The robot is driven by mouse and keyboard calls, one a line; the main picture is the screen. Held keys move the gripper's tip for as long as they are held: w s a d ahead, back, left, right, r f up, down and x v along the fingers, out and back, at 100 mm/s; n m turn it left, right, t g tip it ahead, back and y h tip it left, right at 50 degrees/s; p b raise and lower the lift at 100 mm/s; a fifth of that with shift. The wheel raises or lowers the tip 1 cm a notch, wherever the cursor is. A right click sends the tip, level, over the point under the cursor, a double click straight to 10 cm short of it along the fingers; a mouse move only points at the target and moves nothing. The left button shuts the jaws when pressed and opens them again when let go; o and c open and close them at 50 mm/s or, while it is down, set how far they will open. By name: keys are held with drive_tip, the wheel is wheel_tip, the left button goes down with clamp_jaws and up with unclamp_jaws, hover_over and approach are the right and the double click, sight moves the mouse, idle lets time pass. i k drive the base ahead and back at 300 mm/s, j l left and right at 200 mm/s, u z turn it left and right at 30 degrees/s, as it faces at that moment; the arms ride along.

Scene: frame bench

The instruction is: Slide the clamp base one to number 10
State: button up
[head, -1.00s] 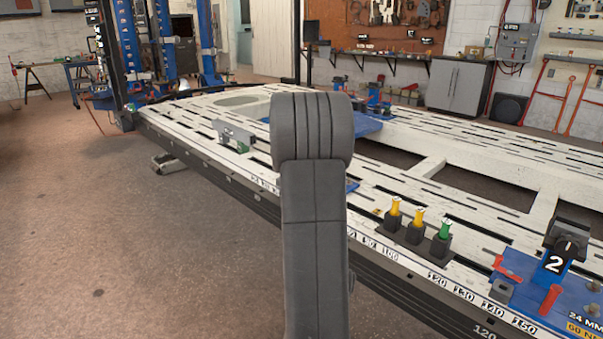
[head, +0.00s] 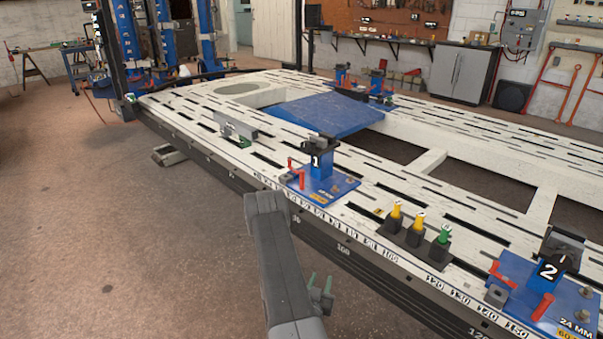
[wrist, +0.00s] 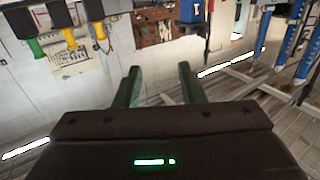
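Clamp base one, a blue plate (head: 340,189) with an upright post marked 1 and a red lever, sits on the near rail of the white frame bench (head: 216,87) in the head view. A numbered white scale (head: 357,237) runs along the bench's near edge; its small numbers by the base are hard to read. My gripper (head: 320,283) is low in front of the bench, below and apart from clamp base one. In the wrist view, its two green fingers (wrist: 160,70) are spread with nothing between them.
A dark holder with yellow and green pieces (head: 417,232) stands on the rail right of clamp base one. Beyond it is clamp base two (head: 570,298). A grey block (head: 236,128) sits to the left. Open floor (head: 110,230) lies left of the bench.

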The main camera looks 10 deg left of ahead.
sight(315, 181)
drive_tip(key=i+j, duration=0.35)
drive_tip(key=i, duration=0.25)
drive_tip(key=i+j, duration=0.35)
drive_tip(key=i, duration=0.2)
drive_tip(key=i+j+z, duration=0.1)
drive_tip(key=i+j, duration=0.2)
drive_tip(key=i, duration=0.3)
